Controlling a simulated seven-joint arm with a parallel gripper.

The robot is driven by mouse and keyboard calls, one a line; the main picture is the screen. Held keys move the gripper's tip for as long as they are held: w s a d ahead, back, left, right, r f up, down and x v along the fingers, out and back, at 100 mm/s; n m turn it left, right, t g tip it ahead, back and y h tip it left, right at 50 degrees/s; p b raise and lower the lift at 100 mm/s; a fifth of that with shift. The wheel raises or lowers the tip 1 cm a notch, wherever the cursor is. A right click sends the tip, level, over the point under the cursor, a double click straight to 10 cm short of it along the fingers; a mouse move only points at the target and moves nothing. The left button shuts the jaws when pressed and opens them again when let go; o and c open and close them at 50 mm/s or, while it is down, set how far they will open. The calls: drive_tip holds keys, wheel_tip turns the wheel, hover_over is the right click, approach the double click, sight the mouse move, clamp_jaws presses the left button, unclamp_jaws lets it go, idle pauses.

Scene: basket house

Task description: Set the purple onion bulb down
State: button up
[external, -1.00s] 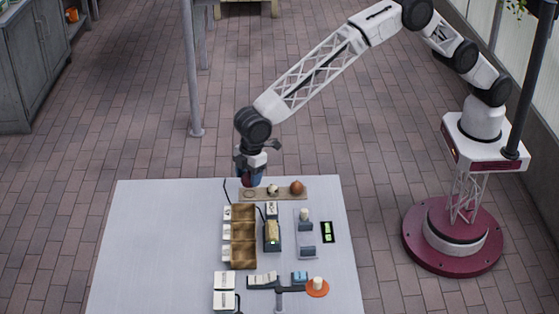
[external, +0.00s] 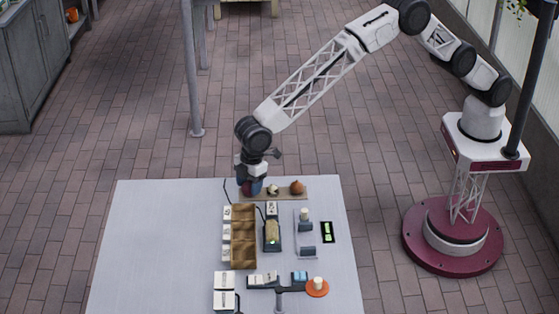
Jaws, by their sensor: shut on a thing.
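The purple onion bulb (external: 246,189) shows as a small dark reddish patch between the fingers of my gripper (external: 252,187). My gripper is shut on it and points down over the left end of a wooden board (external: 284,196) at the table's far edge. The bulb is low at the board; I cannot tell whether it touches. The fingers hide much of it. A pale bulb (external: 272,189) sits on the board just right of my gripper. A brown onion (external: 297,187) sits at the board's right end.
A brown compartment box (external: 243,236) with white labels stands nearer on the table (external: 150,245). A scale-like device (external: 272,232) with a green light is beside it. A small stand (external: 306,235) and an orange disc (external: 317,289) are to the right. The table's left side is clear.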

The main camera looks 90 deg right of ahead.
drive_tip(key=shift+f, duration=0.1)
drive_tip(key=o, duration=0.9)
drive_tip(key=shift+o, duration=0.2)
wheel_tip(320, 180, up, 12)
drive_tip(key=s+d, duration=0.1)
drive_tip(key=shift+d, duration=0.15)
drive_tip(key=shift+s, duration=0.1)
idle(0.7)
